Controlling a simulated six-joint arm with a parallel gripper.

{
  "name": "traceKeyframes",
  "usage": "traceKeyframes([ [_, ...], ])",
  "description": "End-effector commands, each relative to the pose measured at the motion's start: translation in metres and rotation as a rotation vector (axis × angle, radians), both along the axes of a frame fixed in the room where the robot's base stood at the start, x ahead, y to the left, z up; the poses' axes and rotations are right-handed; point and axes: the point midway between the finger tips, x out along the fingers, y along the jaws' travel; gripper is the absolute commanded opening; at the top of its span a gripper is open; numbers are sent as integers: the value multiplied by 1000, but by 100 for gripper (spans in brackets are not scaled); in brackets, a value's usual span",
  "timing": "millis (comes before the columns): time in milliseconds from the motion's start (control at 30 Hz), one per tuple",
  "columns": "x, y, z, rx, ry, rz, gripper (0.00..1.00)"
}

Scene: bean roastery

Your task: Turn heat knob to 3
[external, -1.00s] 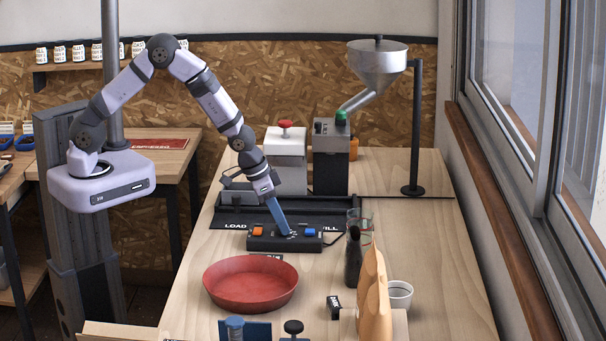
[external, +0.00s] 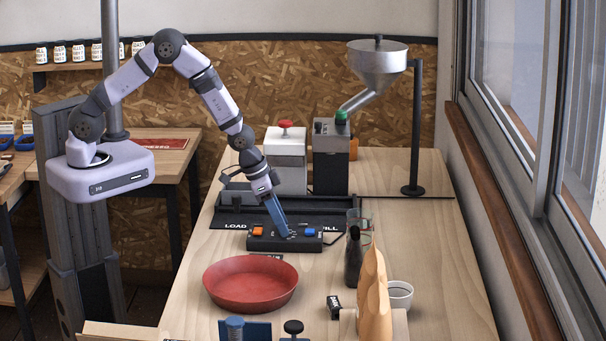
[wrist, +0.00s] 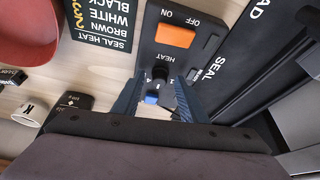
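The black heat knob (wrist: 160,73) sits on the dark control box (external: 258,245), beside the word HEAT in the wrist view. Small numerals surround it; which one it points to cannot be told. My gripper (external: 289,235) reaches down to the middle of the box. In the wrist view its two blue fingers (wrist: 158,88) are apart, one on each side of the knob, with visible gaps. In the external view the fingers hide most of the knob. An orange ON/OFF switch (wrist: 175,35) and a blue button (wrist: 152,98) flank the knob.
A red bowl (external: 250,285) stands in front of the box. A dark bottle (external: 353,258) and a tan bag (external: 374,300) stand to the right. A seal heat card (wrist: 101,22) lies beside the box. The sealer bar (external: 345,212) is behind it.

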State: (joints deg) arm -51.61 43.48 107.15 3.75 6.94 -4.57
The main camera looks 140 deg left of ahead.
Motion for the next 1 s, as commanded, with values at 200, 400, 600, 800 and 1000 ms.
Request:
traceKeyframes([
  [200, 0, 0, 0, 1, -1, 0, 40],
  [400, 0, 0, 3, 2, -1, 0, 40],
  [600, -3, -4, 16, 3, -2, 0, 40],
  [800, -8, -11, 36, 4, -3, -1, 40],
  [1000, -13, -17, 55, 3, -3, 1, 40],
])
